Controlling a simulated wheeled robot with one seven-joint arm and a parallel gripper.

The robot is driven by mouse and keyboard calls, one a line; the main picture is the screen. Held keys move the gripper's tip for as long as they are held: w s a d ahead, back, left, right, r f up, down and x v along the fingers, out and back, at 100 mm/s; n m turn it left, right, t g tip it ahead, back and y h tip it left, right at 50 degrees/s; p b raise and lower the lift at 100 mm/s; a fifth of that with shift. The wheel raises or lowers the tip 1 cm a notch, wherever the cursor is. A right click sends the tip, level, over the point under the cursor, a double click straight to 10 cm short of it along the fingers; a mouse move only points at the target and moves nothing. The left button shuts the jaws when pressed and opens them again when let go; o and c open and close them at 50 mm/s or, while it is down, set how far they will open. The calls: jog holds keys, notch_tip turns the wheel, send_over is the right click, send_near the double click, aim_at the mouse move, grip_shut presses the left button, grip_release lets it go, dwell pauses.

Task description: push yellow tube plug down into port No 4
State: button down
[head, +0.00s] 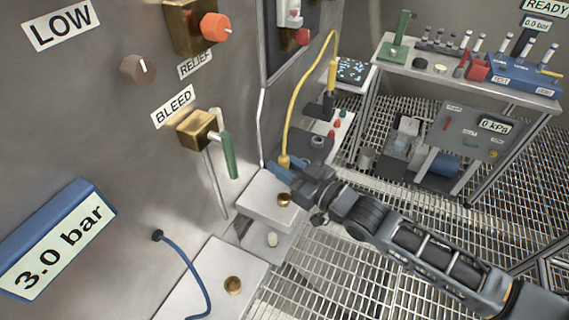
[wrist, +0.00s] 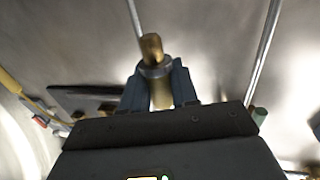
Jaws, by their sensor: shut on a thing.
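The yellow tube plug (head: 284,161) is at the lower end of a yellow tube (head: 291,104). My gripper (head: 281,169) is shut on it, at the wall above the back of a grey ledge block (head: 262,188). In the wrist view, a brass cylinder with a grey collar (wrist: 152,47) stands between the finger tips of my gripper (wrist: 157,78). The head view does not show clearly what is under the plug. A brass fitting (head: 284,199) sits on the ledge's top. No port number is readable, so I cannot tell which is No 4.
A green-handled BLEED valve (head: 229,155) hangs from the wall left of my gripper. A blue hose (head: 191,264) runs to a lower block with a brass fitting (head: 233,285). A bench (head: 450,75) with tools stands at the back right. Open grating floor lies between.

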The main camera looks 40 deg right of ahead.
jog(key=shift+f+b, duration=2.15)
jog(key=shift+f, duration=0.75)
jog(key=shift+f+b, duration=1.15)
jog(key=shift+f, duration=0.45)
jog(key=c, duration=0.8)
grip_release()
jog(key=shift+s+d+b, duration=0.2)
jog(key=shift+s+b, duration=0.1)
jog(key=shift+s, duration=1.65)
jog(key=shift+s+d+b, duration=0.15)
jog(key=shift+s+b, duration=0.1)
jog(key=shift+s, duration=1.7)
